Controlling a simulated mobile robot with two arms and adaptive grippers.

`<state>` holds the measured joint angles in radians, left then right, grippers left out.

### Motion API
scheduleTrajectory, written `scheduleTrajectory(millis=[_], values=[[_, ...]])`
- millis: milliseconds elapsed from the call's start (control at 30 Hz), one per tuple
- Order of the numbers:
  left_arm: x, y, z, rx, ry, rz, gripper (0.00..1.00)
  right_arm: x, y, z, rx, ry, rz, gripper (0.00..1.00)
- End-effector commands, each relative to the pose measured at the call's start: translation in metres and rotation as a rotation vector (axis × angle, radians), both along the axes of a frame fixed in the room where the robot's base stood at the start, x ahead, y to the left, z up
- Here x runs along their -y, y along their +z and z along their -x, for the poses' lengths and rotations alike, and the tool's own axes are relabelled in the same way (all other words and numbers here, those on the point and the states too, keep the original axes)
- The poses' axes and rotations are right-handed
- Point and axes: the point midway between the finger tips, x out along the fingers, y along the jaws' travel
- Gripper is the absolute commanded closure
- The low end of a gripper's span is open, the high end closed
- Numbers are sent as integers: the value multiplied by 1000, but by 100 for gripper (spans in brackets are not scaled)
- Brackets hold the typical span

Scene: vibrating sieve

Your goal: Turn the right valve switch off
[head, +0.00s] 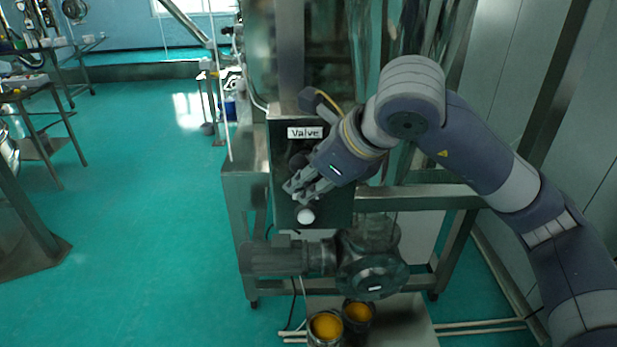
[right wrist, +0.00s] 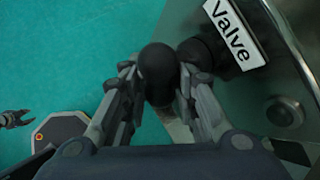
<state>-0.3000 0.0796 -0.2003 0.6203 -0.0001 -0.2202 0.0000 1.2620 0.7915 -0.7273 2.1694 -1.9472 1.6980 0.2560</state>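A dark metal control box (head: 343,208) with a white "Valve" label (head: 305,132) stands upright in the head view. My right gripper (head: 303,192) is in front of the box, below the label. In the right wrist view a black rounded switch handle (right wrist: 158,72) sits between the fingers of my right gripper (right wrist: 158,88). The fingers lean inward and appear to touch it on both sides. A dark switch base (right wrist: 203,52) shows behind it beside the label. My left gripper (right wrist: 14,118) shows small at the left edge; its opening is unclear.
A white round knob (head: 306,216) shows just below the right gripper. A motor (head: 285,259) and two containers of orange material (head: 326,327) (head: 358,312) are below the box. A wall stands close on the right.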

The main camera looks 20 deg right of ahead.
Motion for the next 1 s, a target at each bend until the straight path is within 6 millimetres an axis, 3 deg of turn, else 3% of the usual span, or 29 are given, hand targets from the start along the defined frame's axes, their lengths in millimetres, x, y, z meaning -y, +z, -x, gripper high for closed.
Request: scheduleTrajectory(millis=[233,700,1000], values=[[-1,0,1,-2,0,-1,63,2,7,5,1,0,-1,73],[0,0,0,0,0,0,63,27,76,59,4,0,0,73],[0,0,0,0,0,0,63,32,91,72,-1,-1,0,73]])
